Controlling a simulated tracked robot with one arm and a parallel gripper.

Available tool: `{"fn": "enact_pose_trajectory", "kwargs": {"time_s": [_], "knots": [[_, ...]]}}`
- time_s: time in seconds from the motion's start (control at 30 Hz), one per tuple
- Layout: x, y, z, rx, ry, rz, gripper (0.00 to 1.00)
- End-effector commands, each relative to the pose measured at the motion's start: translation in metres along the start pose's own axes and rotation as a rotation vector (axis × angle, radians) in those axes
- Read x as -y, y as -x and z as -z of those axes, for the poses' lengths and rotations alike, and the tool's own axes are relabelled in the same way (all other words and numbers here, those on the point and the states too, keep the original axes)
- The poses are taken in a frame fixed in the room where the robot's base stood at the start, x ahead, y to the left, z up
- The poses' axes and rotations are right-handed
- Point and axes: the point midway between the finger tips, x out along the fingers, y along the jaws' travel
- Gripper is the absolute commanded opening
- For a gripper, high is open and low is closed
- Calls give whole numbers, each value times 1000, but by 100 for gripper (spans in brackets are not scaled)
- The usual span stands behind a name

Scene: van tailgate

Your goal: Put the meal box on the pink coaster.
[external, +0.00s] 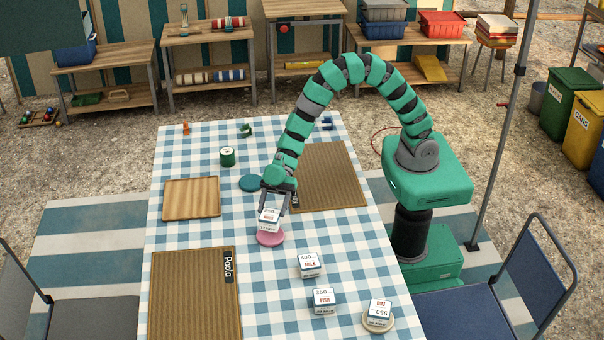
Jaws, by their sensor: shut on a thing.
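My gripper (273,208) points down over the checked table and is shut on a small white box with dark and red print (269,218). This box is upright, over the round pink coaster (271,239), and covers its far part. I cannot tell whether the box touches the coaster or hangs just above it. Similar printed boxes stand to the near right: one marked MILK (309,264), one marked FISH (323,300), and one (379,311) on a beige coaster (379,325). The print on the held box is too small to read surely.
A teal coaster (250,183) lies just behind my gripper, and a dark green can (227,156) stands beyond it. Brown placemats (326,178) (195,300) and a wooden board (191,199) lie on the table. The cloth between the near placemat and the boxes is clear.

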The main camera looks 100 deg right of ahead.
Motion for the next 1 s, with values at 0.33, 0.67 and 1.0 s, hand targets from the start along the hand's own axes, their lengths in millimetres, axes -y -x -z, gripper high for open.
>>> {"fn": "enact_pose_trajectory", "kwargs": {"time_s": [0.33, 0.67, 1.0], "knots": [[-2, -17, -32, -1, 2, 1, 30], [-2, -17, -33, 0, 2, 0, 30], [-2, -17, -33, 0, 2, 0, 78]]}}
